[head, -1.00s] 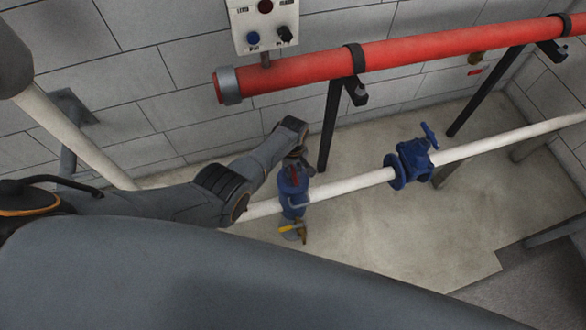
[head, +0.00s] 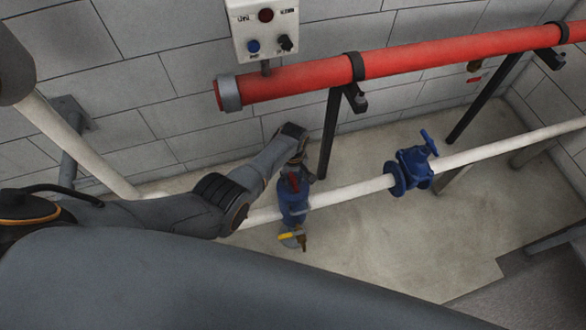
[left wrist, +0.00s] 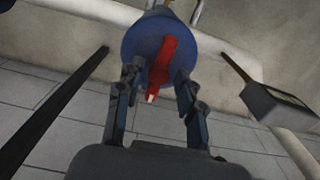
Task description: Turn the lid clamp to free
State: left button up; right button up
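The lid clamp is a red bar (head: 294,182) on the round lid of a blue vessel (head: 294,208) on the white pipe. In the left wrist view the red clamp (left wrist: 163,66) lies across the blue lid (left wrist: 138,42), its pale tip toward me. My left gripper (left wrist: 157,75) is open, one finger on each side of the clamp, with gaps between. Contact with the lid cannot be told. In the head view my left gripper (head: 298,165) is small and partly hidden at the top of the vessel. My right gripper is not in view.
A blue valve (head: 411,170) sits on the white pipe (head: 350,192) to the right. A red pipe (head: 420,58) on dark posts runs above. A control box (head: 264,28) hangs on the wall. A yellow-handled tap (head: 291,236) is below the vessel. The floor in front is open.

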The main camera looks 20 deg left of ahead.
aim_at(293, 181)
pick_arm(q)
notch_tip(293, 181, up, 12)
jog(key=shift+s, duration=0.15)
dwell(0.4)
jog(key=shift+f, duration=0.1)
dwell(0.3)
